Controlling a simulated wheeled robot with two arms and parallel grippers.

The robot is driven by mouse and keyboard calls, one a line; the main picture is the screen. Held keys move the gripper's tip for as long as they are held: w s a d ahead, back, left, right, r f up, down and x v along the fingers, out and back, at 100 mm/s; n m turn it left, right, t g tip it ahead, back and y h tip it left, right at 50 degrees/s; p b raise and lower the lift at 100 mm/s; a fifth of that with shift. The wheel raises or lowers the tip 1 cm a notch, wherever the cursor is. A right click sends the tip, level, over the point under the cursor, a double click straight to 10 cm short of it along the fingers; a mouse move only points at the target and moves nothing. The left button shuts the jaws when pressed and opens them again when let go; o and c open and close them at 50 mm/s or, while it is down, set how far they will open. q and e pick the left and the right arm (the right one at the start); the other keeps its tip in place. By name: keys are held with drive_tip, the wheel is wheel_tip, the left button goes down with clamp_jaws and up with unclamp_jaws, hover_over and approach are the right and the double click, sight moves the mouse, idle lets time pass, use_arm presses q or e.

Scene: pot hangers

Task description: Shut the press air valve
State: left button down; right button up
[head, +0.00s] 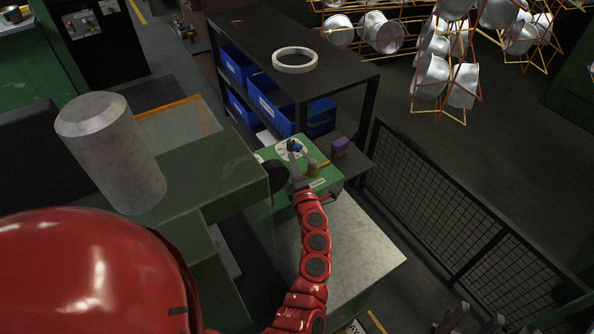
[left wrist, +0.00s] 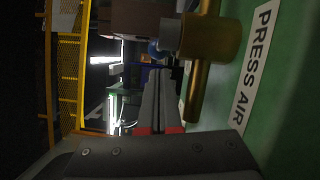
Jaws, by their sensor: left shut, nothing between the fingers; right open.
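The press air valve (head: 317,169) is a brass fitting on a green panel (head: 325,184) in the head view. In the left wrist view its brass body (left wrist: 212,40) and pipe stand close to the PRESS AIR label (left wrist: 257,72). A small blue part (head: 294,145) shows near a white dial; whether it belongs to the valve I cannot tell. My right gripper (head: 474,320) is open at the bottom right, away from the valve.
A purple box (head: 340,147) sits behind the panel. A dark rack with blue bins (head: 270,95) and a white ring (head: 295,60) stands behind. A black mesh fence (head: 440,205) runs along the right. A grey cabinet top (head: 360,255) lies in front of the panel.

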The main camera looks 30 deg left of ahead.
use_arm(q)
drive_tip(key=shift+x, duration=0.8)
drive_tip(key=shift+w+d+m+t+h, duration=0.1)
drive_tip(key=shift+w+m+t+h, duration=0.35)
drive_tip(key=shift+m+h, duration=0.2)
drive_tip(key=shift+w+d+r+m+t+h, duration=0.1)
drive_tip(key=shift+w+m+t+h, duration=0.1)
drive_tip(key=shift+m+t+h, duration=0.2)
drive_tip(key=shift+h, duration=0.25)
drive_tip(key=shift+d, duration=0.1)
